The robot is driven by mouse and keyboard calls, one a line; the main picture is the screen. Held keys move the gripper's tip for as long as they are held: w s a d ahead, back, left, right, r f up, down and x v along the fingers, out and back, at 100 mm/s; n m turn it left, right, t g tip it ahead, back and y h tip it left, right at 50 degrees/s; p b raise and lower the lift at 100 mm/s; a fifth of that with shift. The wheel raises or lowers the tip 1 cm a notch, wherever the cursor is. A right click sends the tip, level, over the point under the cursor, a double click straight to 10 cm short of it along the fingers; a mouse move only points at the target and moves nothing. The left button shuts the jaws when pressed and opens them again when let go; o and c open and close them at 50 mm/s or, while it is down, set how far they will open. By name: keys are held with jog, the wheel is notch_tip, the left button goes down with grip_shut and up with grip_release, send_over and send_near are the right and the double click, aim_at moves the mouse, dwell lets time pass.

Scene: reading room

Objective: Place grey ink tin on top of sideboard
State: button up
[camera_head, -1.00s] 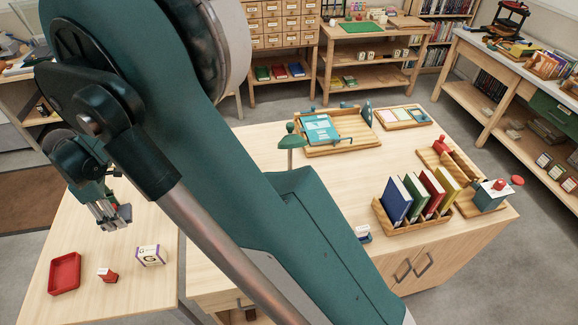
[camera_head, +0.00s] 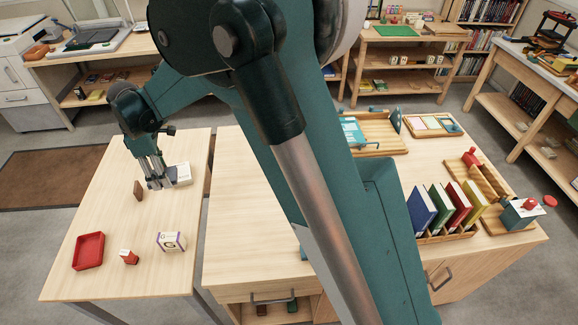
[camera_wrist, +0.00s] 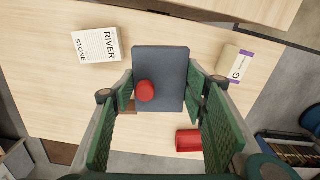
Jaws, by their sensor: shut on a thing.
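In the head view my gripper (camera_head: 157,185) points down over the left wooden table (camera_head: 110,215), between a small brown piece (camera_head: 138,189) and a white box (camera_head: 182,173). The tin is hard to make out there, and its height above the table is unclear. A light wooden cabinet (camera_head: 235,205), possibly the sideboard, stands right of that table, partly hidden by my arm.
A red tray (camera_head: 88,251), a small red-and-white item (camera_head: 129,257) and a purple-edged box (camera_head: 171,241) lie near the table's front. The cabinet's left top is bare. Upright books (camera_head: 420,211) stand in a rack on its right. A narrow gap separates table and cabinet.

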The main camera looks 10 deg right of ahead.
jog(key=w+d, duration=0.3)
jog(key=d, duration=1.1)
jog(key=w+d+m, duration=0.1)
jog(key=w+d, duration=0.3)
jog(key=d, duration=1)
jog(key=w+d, duration=0.3)
jog(key=d, duration=1.1)
jog(key=s+d, duration=0.4)
jog(key=d, duration=0.8)
jog(key=s+d, duration=0.4)
jog(key=d, duration=0.8)
jog(key=s+d, duration=0.4)
jog(key=d, duration=0.8)
jog(key=shift+m, duration=0.4)
jog(key=shift+s+f+p, duration=0.15)
jog(key=shift+f+p, duration=0.1)
jog(key=shift+f, duration=1)
jog(key=shift+s+f+p, duration=0.15)
jog(key=shift+f+p, duration=0.1)
jog(key=shift+f, duration=1)
jog(key=shift+f, duration=0.1)
jog(key=shift+f+b, duration=0.45)
jog(key=shift+f, duration=2.6)
